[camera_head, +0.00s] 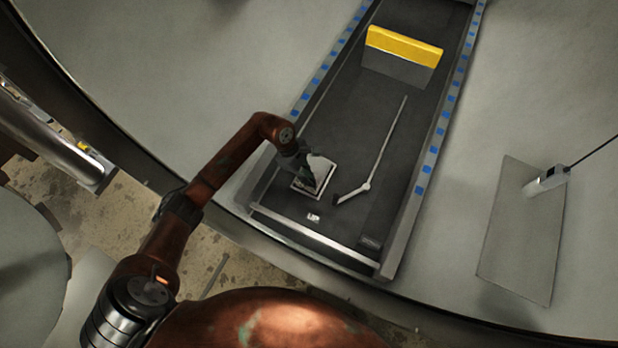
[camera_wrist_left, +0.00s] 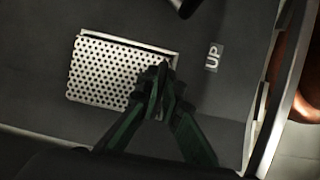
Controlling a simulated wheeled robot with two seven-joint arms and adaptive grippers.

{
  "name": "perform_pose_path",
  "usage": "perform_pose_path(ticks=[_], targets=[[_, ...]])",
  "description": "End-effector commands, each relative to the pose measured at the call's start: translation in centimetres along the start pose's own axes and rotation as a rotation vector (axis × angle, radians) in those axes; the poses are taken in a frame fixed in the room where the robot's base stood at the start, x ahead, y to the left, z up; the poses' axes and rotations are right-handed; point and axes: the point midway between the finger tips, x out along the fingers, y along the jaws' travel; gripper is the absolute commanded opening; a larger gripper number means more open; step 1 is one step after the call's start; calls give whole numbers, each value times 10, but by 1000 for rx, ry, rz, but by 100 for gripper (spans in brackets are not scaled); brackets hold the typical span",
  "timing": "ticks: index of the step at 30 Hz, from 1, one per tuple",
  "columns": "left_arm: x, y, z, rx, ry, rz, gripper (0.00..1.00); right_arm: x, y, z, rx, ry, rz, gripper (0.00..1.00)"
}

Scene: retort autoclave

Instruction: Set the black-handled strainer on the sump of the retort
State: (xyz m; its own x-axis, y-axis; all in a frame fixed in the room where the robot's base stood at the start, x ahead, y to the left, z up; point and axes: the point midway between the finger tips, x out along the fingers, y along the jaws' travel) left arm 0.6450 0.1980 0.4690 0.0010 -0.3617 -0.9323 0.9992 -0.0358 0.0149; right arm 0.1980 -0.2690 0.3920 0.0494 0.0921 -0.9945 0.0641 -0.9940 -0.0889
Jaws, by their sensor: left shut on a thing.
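The strainer is a light perforated plate that shows well in the left wrist view (camera_wrist_left: 100,75) and partly in the head view (camera_head: 323,165). My left gripper (camera_wrist_left: 163,88) is shut on its black handle, which the fingers mostly hide. The pale rectangular rim of the sump (camera_head: 299,189) lies in the dark floor under and around the plate. In the wrist view a strip of rim shows along the plate's upper and right sides. I cannot tell whether the plate touches the rim. My right gripper is not in view.
A thin rod with a black end (camera_head: 381,152) lies right of the sump. A yellow-topped grey block (camera_head: 402,55) stands farther back on the dark track. A white UP label (camera_head: 313,218) is near the front. A grey panel with a probe (camera_head: 520,240) is at right.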

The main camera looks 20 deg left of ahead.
Motion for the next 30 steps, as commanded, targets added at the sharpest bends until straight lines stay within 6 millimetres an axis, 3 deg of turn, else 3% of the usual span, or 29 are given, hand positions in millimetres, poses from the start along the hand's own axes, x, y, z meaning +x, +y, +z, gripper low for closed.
perform_pose_path(ticks=[28, 30], targets=[[7, 1, -3, 1, -1, 2, 0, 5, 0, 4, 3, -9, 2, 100], [7, 1, -3, 1, -1, 2, 9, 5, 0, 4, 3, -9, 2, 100]])
